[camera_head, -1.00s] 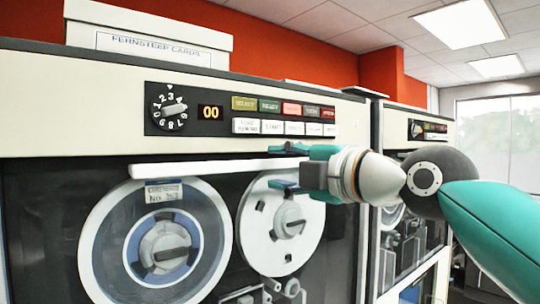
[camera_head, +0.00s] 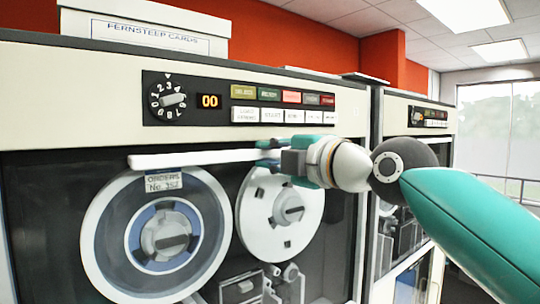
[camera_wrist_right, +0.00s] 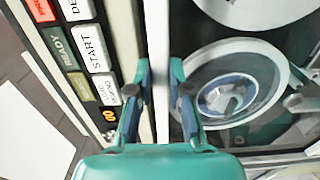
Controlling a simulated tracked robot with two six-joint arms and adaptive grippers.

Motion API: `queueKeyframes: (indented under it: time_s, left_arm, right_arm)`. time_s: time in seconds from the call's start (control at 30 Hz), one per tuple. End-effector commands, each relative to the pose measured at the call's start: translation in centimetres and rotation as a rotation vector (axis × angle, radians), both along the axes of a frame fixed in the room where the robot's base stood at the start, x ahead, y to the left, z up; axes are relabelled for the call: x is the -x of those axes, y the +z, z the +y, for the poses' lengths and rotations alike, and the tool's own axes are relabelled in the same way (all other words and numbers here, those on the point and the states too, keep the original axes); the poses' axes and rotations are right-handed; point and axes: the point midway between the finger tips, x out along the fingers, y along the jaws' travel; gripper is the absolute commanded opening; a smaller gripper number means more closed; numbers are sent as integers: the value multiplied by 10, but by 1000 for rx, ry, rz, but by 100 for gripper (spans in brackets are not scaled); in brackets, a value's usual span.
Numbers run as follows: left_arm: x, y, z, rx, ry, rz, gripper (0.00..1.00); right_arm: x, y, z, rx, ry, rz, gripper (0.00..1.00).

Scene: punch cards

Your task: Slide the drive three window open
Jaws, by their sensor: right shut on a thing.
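The tape drive (camera_head: 40,100) has a dark window (camera_head: 40,215) below its control panel, with a long white bar (camera_head: 200,158) along the window's upper edge. In the right wrist view, the bar (camera_wrist_right: 158,60) runs upright between the fingertips of my right gripper (camera_wrist_right: 160,82). I see no drive number in these views. My left gripper is not in view.
Behind the window are a large labelled reel (camera_head: 105,235) and a smaller white reel (camera_head: 255,235). Above are a rotary dial (camera_head: 170,98) and rows of buttons (camera_head: 283,106), close to my right gripper. A box of cards (camera_head: 145,30) stands on top. Another drive (camera_head: 430,115) stands to the right.

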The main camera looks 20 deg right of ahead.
Motion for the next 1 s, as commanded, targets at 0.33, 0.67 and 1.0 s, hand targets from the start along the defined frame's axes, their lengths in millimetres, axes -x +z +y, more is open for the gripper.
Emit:
queueKeyframes:
  time_s: [0.33,0.67,1.0]
  left_arm:
    - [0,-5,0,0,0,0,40]
    - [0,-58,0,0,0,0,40]
    - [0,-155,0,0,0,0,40]
  right_arm:
    - [0,-7,1,2,1,5,0]
    - [0,-63,1,3,2,8,0]
    - [0,-164,0,2,1,7,0]
